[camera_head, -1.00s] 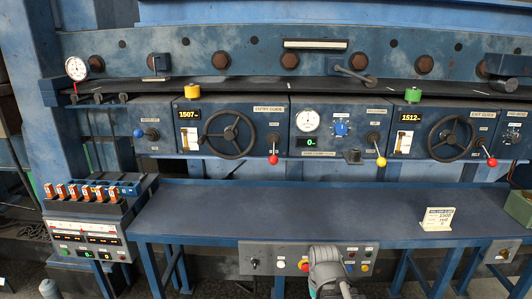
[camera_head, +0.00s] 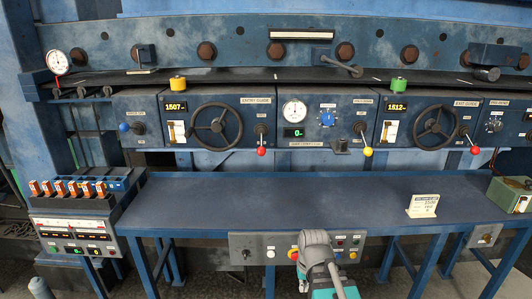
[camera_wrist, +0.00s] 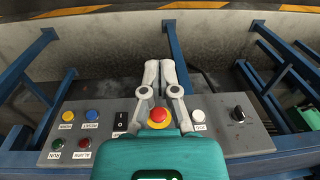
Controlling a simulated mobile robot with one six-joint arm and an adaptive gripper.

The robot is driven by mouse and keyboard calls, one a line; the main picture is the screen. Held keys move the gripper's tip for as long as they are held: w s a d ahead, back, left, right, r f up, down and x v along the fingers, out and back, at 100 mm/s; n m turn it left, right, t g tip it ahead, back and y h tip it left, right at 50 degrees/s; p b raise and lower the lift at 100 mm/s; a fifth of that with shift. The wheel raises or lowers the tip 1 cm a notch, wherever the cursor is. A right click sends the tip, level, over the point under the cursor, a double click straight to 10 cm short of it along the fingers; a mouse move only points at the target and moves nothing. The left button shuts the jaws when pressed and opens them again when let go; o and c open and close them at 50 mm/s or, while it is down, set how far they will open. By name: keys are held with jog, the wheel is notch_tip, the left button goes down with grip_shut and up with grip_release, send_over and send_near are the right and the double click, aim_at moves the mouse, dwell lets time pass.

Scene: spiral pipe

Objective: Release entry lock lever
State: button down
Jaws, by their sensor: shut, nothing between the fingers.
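The entry guide panel (camera_head: 215,118) has a dark handwheel (camera_head: 216,125) and, at its right side, a lever with a red ball knob (camera_head: 261,151). The lever hangs down, its knob below its pivot. I take it for the entry lock lever; its small label is not readable. My gripper (camera_wrist: 166,64) is shut and empty in the wrist view, pointing over the front control box, with a red button on a yellow base (camera_wrist: 158,117) showing between its finger links. It is well away from the lever. In the head view, my grey wrist is low, in front of the table.
A blue table (camera_head: 290,200) spans the space below the panels, with a white card (camera_head: 423,206) on its right. Lever knobs in yellow (camera_head: 368,151) and red (camera_head: 475,150) hang farther right. A switch console (camera_head: 75,225) stands at the left. The tabletop is mostly clear.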

jog(key=w+a+r+m+t+y+p, duration=0.1)
jog(key=w+a+r+m+y+p, duration=0.2)
jog(key=w+r, duration=0.5)
jog(key=w+a+r+m+t+y+p, duration=0.15)
jog(key=w+r+y+p, duration=0.3)
jog(key=w, duration=0.55)
jog(key=w+d+r+m+t+y+p, duration=0.2)
jog(key=w+r+m+p, duration=0.1)
jog(key=w+r, duration=0.4)
jog(key=w+d+r+m+t+y+p, duration=0.3)
jog(key=w+r, duration=0.5)
jog(key=r, duration=0.1)
jog(key=shift+w+d+r+p, duration=0.15)
jog(key=shift+d+r+p, duration=0.1)
jog(key=shift+d+p, duration=0.1)
jog(key=shift+a, duration=0.15)
jog(key=b+x, duration=0.2)
jog(key=x, duration=0.8)
jog(key=shift+s+a+r+p, duration=0.2)
jog(key=shift+s+r+p, duration=0.3)
jog(key=shift+s, duration=0.4)
jog(key=shift+s+a+r+p, duration=0.15)
jog(key=shift+s+r+p, duration=0.3)
jog(key=shift+s, duration=0.4)
